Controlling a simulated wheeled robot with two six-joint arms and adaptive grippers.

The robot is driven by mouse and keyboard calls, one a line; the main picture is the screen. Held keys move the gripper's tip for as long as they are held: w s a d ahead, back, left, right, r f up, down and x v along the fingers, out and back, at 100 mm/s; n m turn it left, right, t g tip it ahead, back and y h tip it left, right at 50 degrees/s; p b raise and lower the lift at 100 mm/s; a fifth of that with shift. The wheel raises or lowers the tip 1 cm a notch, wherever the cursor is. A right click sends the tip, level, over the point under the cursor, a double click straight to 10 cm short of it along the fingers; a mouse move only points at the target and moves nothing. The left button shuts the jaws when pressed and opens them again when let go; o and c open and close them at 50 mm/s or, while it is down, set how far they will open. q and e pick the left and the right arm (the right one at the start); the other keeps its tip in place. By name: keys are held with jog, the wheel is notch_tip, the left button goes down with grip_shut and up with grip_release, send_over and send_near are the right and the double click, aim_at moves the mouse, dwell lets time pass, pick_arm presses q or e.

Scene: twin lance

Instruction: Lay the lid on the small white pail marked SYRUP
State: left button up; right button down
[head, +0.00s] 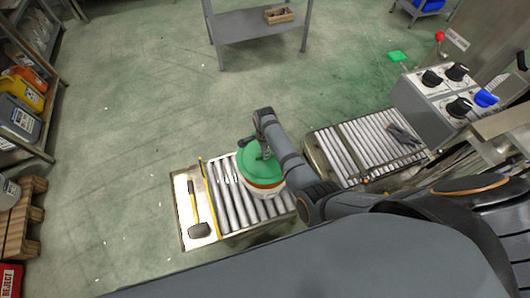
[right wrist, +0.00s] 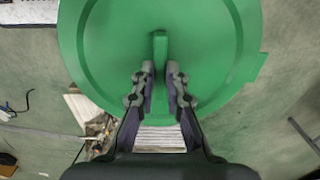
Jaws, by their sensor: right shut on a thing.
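The round green lid (head: 247,166) has a raised bar handle, and its flat top fills much of the right wrist view (right wrist: 205,40). My right gripper (head: 264,152) is shut on the lid's handle; its fingers (right wrist: 161,78) stand on both sides of the bar. A white pail (head: 268,192) with an orange band or contents stands on the roller conveyor under the lid. The lid covers most of its top, leaving an orange strip showing at lower right. I cannot tell whether lid and pail touch. No SYRUP marking is readable. My left gripper is not in view.
The roller conveyor (head: 222,202) has a side tray (head: 186,214) holding a black-headed mallet (head: 199,229). A second roller conveyor (head: 360,143) and a control box with knobs (head: 447,92) stand to the right. Shelves with jugs (head: 22,92) line the left. The floor between is open.

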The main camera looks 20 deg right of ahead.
notch_tip(320, 180, down, 5)
jog(key=b, duration=0.5)
jog(key=shift+f, duration=0.1)
jog(key=shift+f+b, duration=0.65)
jog(key=shift+f, duration=0.2)
jog(key=shift+p, duration=0.65)
dwell(0.6)
jog(key=shift+f, duration=0.8)
dwell(1.4)
jog(key=c, duration=1.3)
grip_release()
jog(key=shift+o, duration=0.5)
